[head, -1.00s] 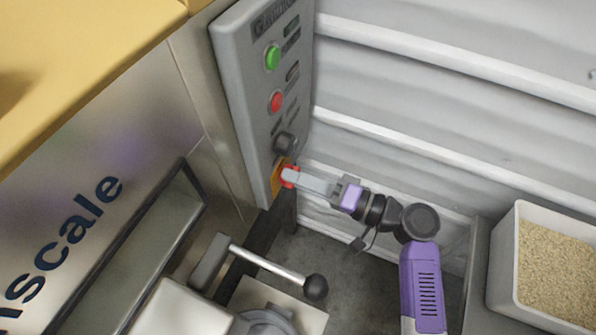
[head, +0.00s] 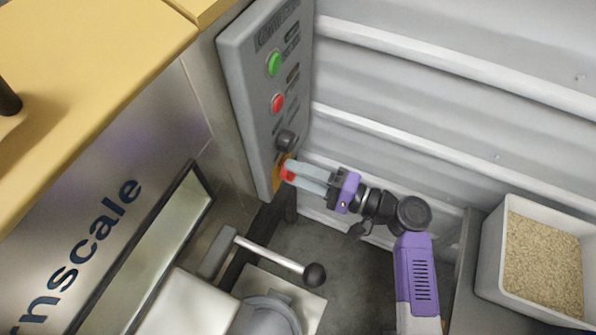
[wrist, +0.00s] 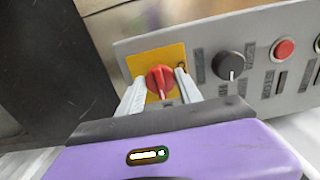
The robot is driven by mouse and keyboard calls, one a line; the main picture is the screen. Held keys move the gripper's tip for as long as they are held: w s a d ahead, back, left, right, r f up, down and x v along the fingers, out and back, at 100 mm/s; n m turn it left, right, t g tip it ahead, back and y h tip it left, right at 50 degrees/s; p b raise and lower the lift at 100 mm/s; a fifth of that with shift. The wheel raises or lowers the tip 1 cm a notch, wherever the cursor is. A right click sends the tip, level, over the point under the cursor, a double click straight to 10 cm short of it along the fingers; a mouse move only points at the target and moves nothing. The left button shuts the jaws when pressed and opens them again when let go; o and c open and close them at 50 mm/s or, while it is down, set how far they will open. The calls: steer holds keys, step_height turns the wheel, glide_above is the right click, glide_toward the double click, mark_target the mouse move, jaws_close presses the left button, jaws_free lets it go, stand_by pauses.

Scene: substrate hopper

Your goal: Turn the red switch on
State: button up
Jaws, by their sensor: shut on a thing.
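The red switch (wrist: 160,82) is a rotary knob on a yellow plate (wrist: 140,62) at the end of a grey control panel. In the wrist view my gripper (wrist: 163,92) has one finger on each side of the knob and is shut on it. In the head view the red switch (head: 287,170) shows at the panel's lower end, partly hidden by the fingers of my gripper (head: 293,175).
The grey panel (head: 247,110) also carries a black knob (head: 285,140), a red button (head: 277,103) and a green button (head: 273,63). A lever with a black ball (head: 314,274) stands below. A white bin of grain (head: 492,262) is at right.

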steer(key=o, duration=1.4)
steer(key=shift+c, duration=0.2)
steer(key=v, duration=0.8)
